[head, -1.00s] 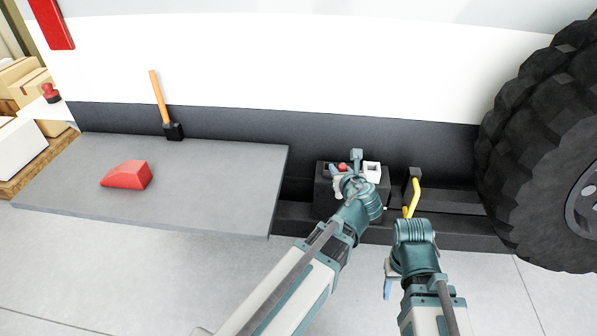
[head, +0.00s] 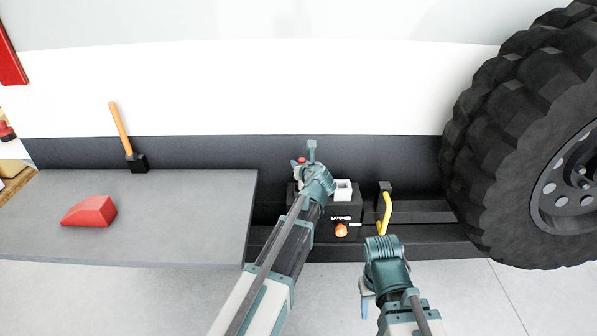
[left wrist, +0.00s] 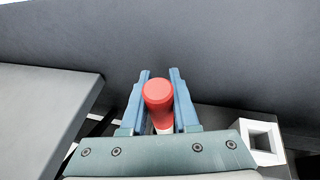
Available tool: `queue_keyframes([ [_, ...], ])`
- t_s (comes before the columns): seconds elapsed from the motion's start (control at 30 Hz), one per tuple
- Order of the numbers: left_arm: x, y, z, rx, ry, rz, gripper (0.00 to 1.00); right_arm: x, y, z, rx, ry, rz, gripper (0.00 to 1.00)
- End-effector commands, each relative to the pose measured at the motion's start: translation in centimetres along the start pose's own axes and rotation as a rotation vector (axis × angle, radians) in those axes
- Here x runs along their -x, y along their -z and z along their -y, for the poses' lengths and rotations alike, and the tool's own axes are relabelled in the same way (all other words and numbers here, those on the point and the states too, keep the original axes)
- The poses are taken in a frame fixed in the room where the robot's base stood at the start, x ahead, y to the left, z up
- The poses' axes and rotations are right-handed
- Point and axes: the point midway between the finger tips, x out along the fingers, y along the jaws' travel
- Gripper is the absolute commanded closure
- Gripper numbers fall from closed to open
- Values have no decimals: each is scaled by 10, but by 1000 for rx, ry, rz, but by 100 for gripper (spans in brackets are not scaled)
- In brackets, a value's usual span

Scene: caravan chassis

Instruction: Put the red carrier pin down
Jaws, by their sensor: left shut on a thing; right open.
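The red carrier pin (left wrist: 158,93) is between the two blue fingers of my left gripper (left wrist: 160,74), with its round red top towards the camera. In the head view, a bit of the pin (head: 301,160) shows beside my left gripper (head: 307,160), above the left part of the black carrier box. The wrist hides much of that area. The box (head: 347,213) bears the word LATCHED, an orange mark (head: 341,230) and a white square socket (head: 343,190). My right gripper (head: 367,300) is open and empty, low in front of the yellow-handled lever.
A grey platform (head: 190,210) at left holds a red wedge (head: 89,211) and an upright mallet (head: 136,161). A yellow handle (head: 386,212) stands right of the box. A large tyre (head: 475,150) blocks the right. A red knob (head: 5,131) shows at the left edge.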

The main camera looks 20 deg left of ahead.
Motion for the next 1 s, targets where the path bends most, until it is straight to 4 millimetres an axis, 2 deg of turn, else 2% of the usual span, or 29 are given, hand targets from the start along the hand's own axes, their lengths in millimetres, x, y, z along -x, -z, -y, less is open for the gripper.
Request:
queue_keyframes([
  [0.23,-5,-2,0,0,0,0,100,0,0,0,0,0,0,50],
  [0.37,-19,-6,2,0,-2,0,100,-2,0,0,0,0,0,50],
  [0.43,-21,8,1,0,-1,0,100,-16,1,2,0,0,0,50],
  [0.6,-29,28,1,0,0,0,100,-37,2,4,0,0,0,50],
  [1.0,-29,30,1,0,0,0,100,-39,2,4,0,0,0,50],
])
